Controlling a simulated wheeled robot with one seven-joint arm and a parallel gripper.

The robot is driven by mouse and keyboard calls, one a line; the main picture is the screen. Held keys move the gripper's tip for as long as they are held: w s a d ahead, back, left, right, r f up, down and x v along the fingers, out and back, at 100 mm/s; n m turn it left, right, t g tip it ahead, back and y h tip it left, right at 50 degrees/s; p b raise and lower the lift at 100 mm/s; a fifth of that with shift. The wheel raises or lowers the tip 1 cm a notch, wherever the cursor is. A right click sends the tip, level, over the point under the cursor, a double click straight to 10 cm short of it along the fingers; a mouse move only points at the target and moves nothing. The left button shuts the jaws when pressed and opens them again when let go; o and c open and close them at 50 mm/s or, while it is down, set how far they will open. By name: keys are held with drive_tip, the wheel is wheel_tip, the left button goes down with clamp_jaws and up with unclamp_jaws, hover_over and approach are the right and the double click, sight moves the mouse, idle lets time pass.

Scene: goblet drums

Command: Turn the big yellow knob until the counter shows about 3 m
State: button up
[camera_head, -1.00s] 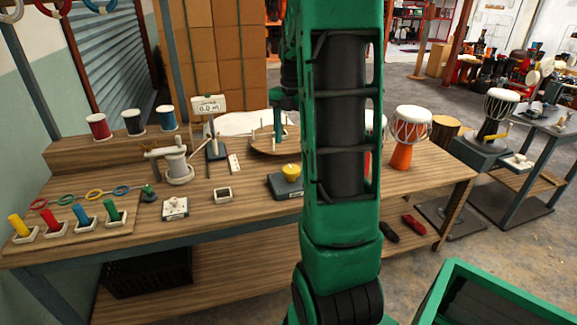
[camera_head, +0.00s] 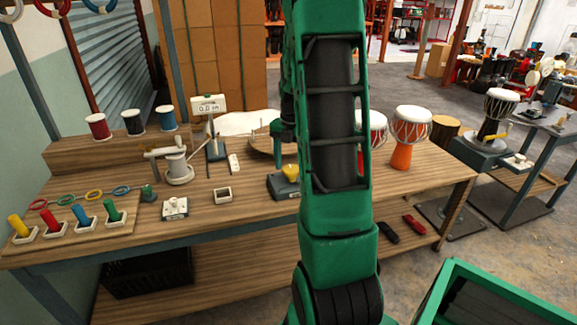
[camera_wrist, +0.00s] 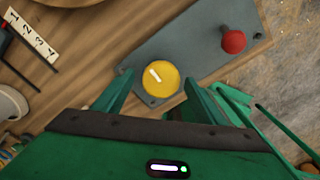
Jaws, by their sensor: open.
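The big yellow knob (camera_wrist: 160,78) sits on a grey base plate (camera_wrist: 195,50) and has a white mark on its top. It also shows in the head view (camera_head: 291,172), on a dark box on the bench, partly behind my arm. My gripper (camera_wrist: 152,98) is open, with its two green fingers on either side of the knob in the wrist view; I cannot tell whether they touch it. In the head view the fingertips are hidden or too small to make out. The counter (camera_head: 208,106) is a white sign on a stand and reads about 0.0 m.
A red knob (camera_wrist: 233,41) stands on the same grey plate. Spools, coloured cylinders and a small white box (camera_head: 175,208) are on the left of the bench (camera_head: 250,222). White-topped drums (camera_head: 408,130) stand at its right. A green bin (camera_head: 490,295) is at front right.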

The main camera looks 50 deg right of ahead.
drive_tip(key=c, duration=1)
drive_tip(key=shift+c, duration=0.2)
drive_tip(key=shift+w+m, duration=0.1)
drive_tip(key=shift+m, duration=0.2)
